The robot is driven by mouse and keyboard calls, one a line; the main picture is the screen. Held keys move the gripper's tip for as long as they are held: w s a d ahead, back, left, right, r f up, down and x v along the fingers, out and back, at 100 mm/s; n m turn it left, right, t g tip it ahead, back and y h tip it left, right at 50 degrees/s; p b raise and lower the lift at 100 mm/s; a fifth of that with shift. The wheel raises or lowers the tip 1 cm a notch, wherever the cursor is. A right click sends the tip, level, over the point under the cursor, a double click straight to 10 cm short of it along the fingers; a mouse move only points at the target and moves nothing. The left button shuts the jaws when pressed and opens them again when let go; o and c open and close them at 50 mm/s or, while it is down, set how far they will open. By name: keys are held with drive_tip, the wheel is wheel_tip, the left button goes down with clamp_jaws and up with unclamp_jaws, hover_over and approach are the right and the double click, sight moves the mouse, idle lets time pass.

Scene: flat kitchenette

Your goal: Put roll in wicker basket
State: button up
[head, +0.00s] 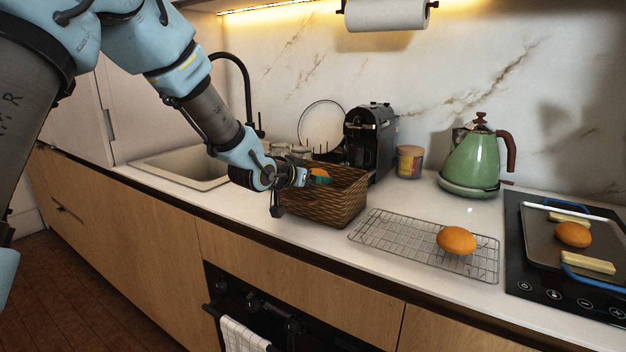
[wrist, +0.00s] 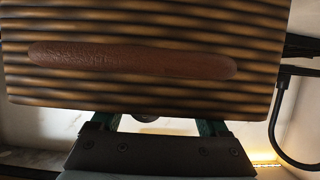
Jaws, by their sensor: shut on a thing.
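The wicker basket (head: 330,203) stands on the counter beside the coffee machine. My gripper (head: 312,176) is at the basket's upper left, at rim height. It is shut on an orange-brown roll (head: 321,173), of which only a small part shows between the greenish fingers. In the wrist view the striped weave of the basket (wrist: 150,95) fills the upper part, with a long brown rounded shape (wrist: 130,62) against it that I cannot identify for sure. Whether the roll touches the basket is hidden.
A wire rack (head: 385,233) with another orange roll (head: 456,241) lies to the basket's right. The coffee machine (head: 370,140) stands close behind the basket. A green kettle (head: 475,160), a hob with a tray (head: 545,240), and a sink (head: 185,168) with a black tap are around.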

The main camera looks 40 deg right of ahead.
drive_tip(key=shift+a+f, duration=0.1)
drive_tip(key=shift+f, duration=0.3)
drive_tip(key=o, duration=1.2)
drive_tip(key=shift+s+f, duration=0.1)
drive_tip(key=shift+r+p, duration=0.25)
drive_tip(key=shift+p, duration=0.15)
drive_tip(key=v, duration=0.4)
drive_tip(key=b+v, duration=0.1)
drive_tip(key=v, duration=0.3)
drive_tip(key=r+v, duration=0.1)
drive_tip(key=v, duration=0.3)
drive_tip(key=shift+r, duration=0.1)
